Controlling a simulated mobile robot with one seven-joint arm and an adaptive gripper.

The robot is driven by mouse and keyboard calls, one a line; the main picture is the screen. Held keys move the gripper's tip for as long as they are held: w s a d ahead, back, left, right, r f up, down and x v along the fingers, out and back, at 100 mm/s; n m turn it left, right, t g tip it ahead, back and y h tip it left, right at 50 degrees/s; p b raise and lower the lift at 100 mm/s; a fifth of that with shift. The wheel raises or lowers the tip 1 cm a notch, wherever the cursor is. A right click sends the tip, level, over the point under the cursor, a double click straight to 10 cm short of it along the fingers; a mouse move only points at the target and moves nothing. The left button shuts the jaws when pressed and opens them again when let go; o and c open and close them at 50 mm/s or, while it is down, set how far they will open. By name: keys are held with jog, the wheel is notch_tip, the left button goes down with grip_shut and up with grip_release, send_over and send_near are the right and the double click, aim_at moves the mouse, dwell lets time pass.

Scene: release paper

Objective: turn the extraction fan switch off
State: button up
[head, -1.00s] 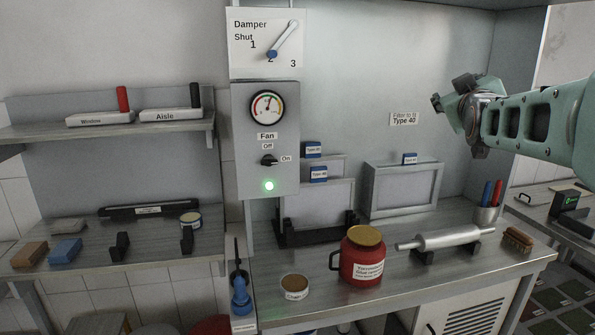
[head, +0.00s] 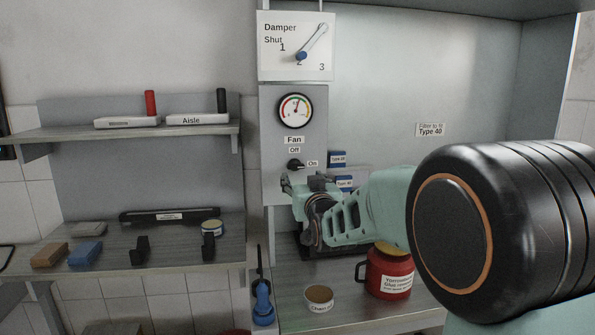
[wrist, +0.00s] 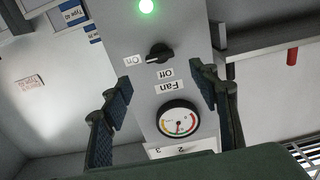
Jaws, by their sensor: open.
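The fan switch (head: 295,165) is a black rotary knob on a grey panel (head: 270,120), with "Off" above it and "On" to its right. Its pointer is turned toward "On". In the wrist view the panel is upside down; the knob (wrist: 158,53) points to "On" at the left, and a green lamp (wrist: 146,6) glows at the top edge. My gripper (head: 305,184) is just below the knob in the head view, apart from it as far as I can see. In the wrist view my gripper (wrist: 165,90) is open and empty, its pads on either side of the panel.
A round gauge (head: 295,111) sits above the switch, and a damper lever (head: 312,43) above that. A red jar (head: 388,274) and a small tub (head: 319,298) stand on the bench below my arm. A shelf (head: 60,134) is at the left.

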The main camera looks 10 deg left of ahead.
aim_at(296, 168)
jog(key=p+x, duration=0.2)
jog(key=x, duration=0.7)
jog(key=c, duration=1.2)
jog(key=shift+o, duration=0.2)
jog(key=shift+f, duration=0.1)
